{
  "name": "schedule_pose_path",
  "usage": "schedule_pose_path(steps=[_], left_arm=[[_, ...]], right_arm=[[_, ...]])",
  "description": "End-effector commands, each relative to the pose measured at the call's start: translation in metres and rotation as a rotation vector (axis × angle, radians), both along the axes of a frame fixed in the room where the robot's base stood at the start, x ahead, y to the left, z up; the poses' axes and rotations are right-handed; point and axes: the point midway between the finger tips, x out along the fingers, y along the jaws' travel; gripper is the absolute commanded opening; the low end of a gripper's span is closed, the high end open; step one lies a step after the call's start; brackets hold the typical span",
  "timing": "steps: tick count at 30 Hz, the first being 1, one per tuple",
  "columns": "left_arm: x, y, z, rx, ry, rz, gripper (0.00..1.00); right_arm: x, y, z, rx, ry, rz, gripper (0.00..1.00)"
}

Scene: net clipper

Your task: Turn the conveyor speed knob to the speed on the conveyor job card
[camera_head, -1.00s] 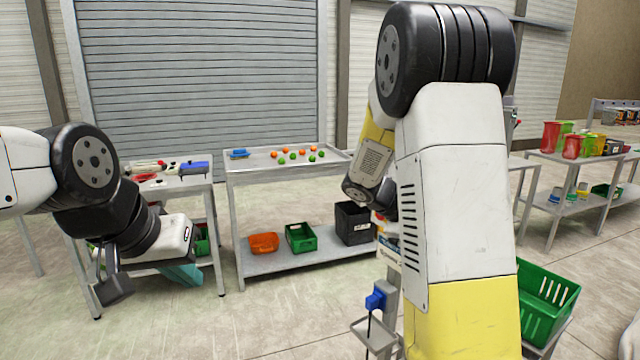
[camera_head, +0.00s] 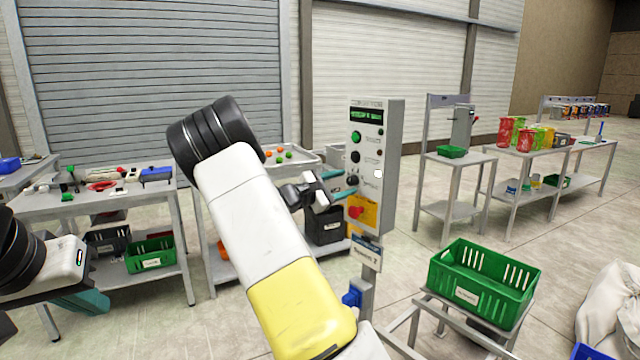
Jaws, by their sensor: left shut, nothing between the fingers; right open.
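A grey control box (camera_head: 377,165) stands upright on a post right of centre. Its face has a lit green display (camera_head: 366,115), too small to read, a green button (camera_head: 356,137), a black knob (camera_head: 355,157) and a lower black knob (camera_head: 352,180). A red mushroom button (camera_head: 356,212) sits on a yellow plate. My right gripper (camera_head: 346,184) is open, its teal fingers pointing at the box, tips around or just before the lower knob; contact is unclear. My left gripper (camera_head: 94,301) is shut and empty at lower left. A small card (camera_head: 366,252) hangs under the box, its text unreadable.
A green crate (camera_head: 484,283) stands on a low stand at the right front. A tool table (camera_head: 110,204) is at left, with crates on its lower shelf. Shelved tables (camera_head: 470,165) stand at the back right. Open floor lies between them.

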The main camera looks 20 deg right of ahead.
Motion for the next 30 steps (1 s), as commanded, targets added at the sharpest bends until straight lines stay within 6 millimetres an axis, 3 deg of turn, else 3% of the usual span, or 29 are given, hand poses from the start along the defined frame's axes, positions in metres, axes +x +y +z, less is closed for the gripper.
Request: schedule_pose_path(steps=[4,12,20,30], left_arm=[[0.0,0.0,0.0,0.0,0.0,0.0,0.0],[0.0,0.0,0.0,0.0,0.0,0.0,0.0],[0.0,0.0001,0.0,0.0,0.0,0.0,0.0],[0.0,0.0,0.0,0.0,0.0,0.0,0.0]], right_arm=[[0.0034,-0.0106,0.0004,-0.001,0.0,0.0,0.51],[0.0039,-0.0121,0.0,0.001,0.0,0.001,0.51],[0.0039,-0.0119,0.0,0.001,-0.001,0.001,0.02],[0.0039,-0.0118,0.0,-0.009,0.032,0.001,0.0]])
